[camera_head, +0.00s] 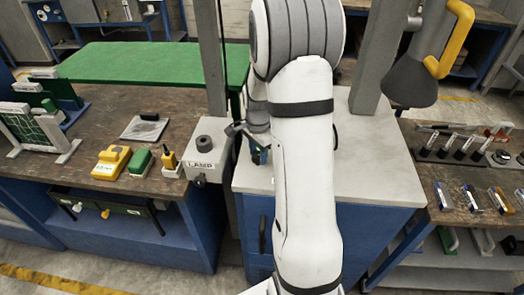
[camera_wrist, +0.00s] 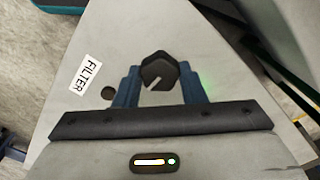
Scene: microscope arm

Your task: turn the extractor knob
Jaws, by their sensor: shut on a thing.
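In the wrist view a black faceted knob (camera_wrist: 158,70) with a white pointer line sits on a grey panel (camera_wrist: 200,35). The pointer line slants toward the lower left. My gripper (camera_wrist: 160,88) has one blue finger on each side of the knob and is shut on it. No label naming the extractor can be read. In the head view my arm covers the knob, and only a small dark part of my gripper (camera_head: 256,152) shows beside it.
A grey box labelled LAMP (camera_head: 201,166) with a dark knob stands just left of my gripper. A dark hood (camera_head: 411,82) with a yellow handle (camera_head: 456,40) hangs at the right. Benches with small tools stand on both sides. A dark round hole (camera_wrist: 108,92) is left of the fingers.

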